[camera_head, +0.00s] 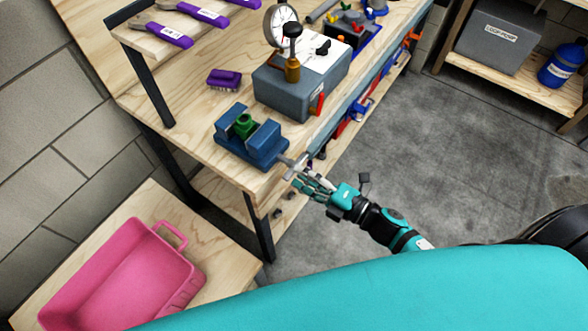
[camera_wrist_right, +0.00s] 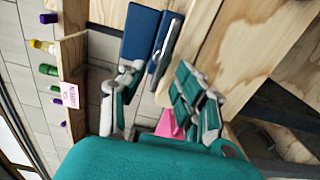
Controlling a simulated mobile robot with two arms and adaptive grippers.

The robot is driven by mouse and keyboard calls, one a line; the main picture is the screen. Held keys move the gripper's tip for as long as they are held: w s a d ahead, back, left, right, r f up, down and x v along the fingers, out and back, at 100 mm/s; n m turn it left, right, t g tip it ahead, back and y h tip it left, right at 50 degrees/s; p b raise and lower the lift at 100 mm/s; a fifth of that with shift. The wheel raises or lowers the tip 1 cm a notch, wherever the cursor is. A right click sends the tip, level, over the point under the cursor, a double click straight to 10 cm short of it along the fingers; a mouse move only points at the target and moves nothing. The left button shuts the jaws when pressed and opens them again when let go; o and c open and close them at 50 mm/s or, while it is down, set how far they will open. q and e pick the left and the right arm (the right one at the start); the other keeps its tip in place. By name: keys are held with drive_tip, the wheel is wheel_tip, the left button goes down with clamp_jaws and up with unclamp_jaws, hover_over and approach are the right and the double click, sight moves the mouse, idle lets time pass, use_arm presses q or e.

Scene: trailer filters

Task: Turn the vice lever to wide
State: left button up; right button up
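The blue vice (camera_head: 252,139) sits at the front corner of the wooden workbench, with a green part (camera_head: 243,125) between its jaws. Its grey metal lever (camera_head: 292,164) sticks out on the side facing my right gripper (camera_head: 303,180), which is beside the lever's end. In the right wrist view, the blue vice (camera_wrist_right: 140,35) and the silver lever (camera_wrist_right: 167,48) show beyond my right gripper (camera_wrist_right: 158,85). Its teal and grey fingers are spread apart with nothing held between them. I cannot tell whether a finger touches the lever. My left gripper is not in view.
A grey box with a gauge (camera_head: 300,85) and a purple brush (camera_head: 224,79) stand on the workbench behind the vice. A pink bin (camera_head: 120,275) stands on a lower wooden surface at the left. The grey floor (camera_head: 430,150) to the right is open.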

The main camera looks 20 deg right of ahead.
drive_tip(key=v, duration=0.8)
drive_tip(key=shift+s+d, duration=0.2)
drive_tip(key=shift+s, duration=0.1)
drive_tip(key=s+d+f+m+g+h, duration=0.1)
drive_tip(key=d+f+m+h, duration=0.3)
drive_tip(key=f, duration=0.5)
drive_tip(key=s+d+f+m+g+h, duration=0.1)
drive_tip(key=s+f+m+h, duration=0.1)
drive_tip(key=f+m, duration=0.5)
drive_tip(key=s+d+f+m+g+h, duration=0.1)
drive_tip(key=d+f+m+g+h, duration=0.15)
drive_tip(key=f, duration=0.85)
drive_tip(key=s+a+f+m+g+h, duration=0.1)
drive_tip(key=s+f+m+g, duration=0.3)
drive_tip(key=s+f, duration=0.4)
drive_tip(key=s+a+f+m+g+h, duration=0.1)
drive_tip(key=s+f+m+g, duration=0.3)
drive_tip(key=s+f, duration=0.5)
drive_tip(key=s+a+m, duration=0.1)
drive_tip(key=s+m, duration=0.1)
drive_tip(key=s, duration=0.4)
drive_tip(key=shift+a+f+g, duration=0.2)
drive_tip(key=shift+a+g, duration=0.15)
drive_tip(key=shift+h, duration=0.25)
